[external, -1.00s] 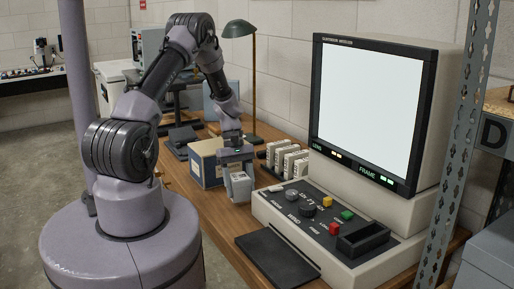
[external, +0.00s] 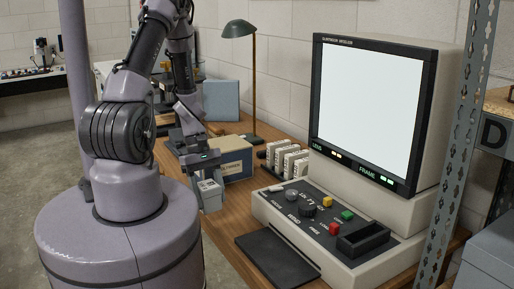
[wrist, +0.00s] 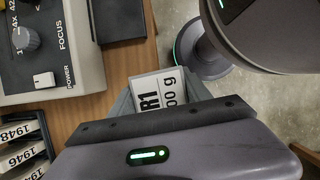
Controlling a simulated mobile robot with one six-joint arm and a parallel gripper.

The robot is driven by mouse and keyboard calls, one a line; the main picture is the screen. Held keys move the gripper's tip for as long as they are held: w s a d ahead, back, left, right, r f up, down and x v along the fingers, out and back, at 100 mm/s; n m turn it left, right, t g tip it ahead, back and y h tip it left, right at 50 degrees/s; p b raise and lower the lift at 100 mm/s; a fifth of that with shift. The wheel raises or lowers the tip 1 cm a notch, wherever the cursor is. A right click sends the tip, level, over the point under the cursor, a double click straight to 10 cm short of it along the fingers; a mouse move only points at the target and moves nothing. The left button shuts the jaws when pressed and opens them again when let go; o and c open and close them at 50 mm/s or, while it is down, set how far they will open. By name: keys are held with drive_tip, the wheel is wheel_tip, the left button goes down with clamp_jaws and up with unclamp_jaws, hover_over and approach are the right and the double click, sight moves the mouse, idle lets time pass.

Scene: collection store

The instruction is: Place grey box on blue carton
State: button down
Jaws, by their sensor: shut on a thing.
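My gripper (external: 204,172) is shut on the grey box (external: 210,198) and holds it upright, in front of the blue carton near the table's left edge. In the wrist view the grey box (wrist: 158,92) shows a white label reading "R1" and "00 g"; the dark gripper (wrist: 160,118) hides the rest of it. The carton cannot be made out in the wrist view.
A large reader with a lit screen (external: 370,105) and control panel fills the table's right side. A dark flat pad (external: 277,260) lies in front. Several white labelled boxes (external: 288,160) and a green lamp (external: 240,30) stand near the carton. A metal shelf post is at right.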

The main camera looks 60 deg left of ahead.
drive_tip(key=w+a+r+n+t+y+p, duration=0.2)
drive_tip(key=w+a+r+n+t+p, duration=0.15)
drive_tip(key=a+r+n, duration=0.4)
wheel_tip(320, 180, up, 3)
drive_tip(key=n+y+p, duration=0.3)
drive_tip(key=n, duration=0.7)
hover_over(227, 143)
drive_tip(key=s, duration=0.2)
drive_tip(key=shift+w+t, duration=0.1)
drive_tip(key=shift+t, duration=0.15)
drive_tip(key=shift+w+a+f+b, duration=0.15)
drive_tip(key=shift+a+f+b, duration=0.1)
drive_tip(key=shift+b, duration=0.2)
drive_tip(key=shift+f+b, duration=0.5)
drive_tip(key=shift+f, duration=0.95)
drive_tip(key=shift+d, duration=0.1)
drive_tip(key=shift+f, duration=0.1)
drive_tip(key=shift+c, duration=2.4)
unclamp_jaws()
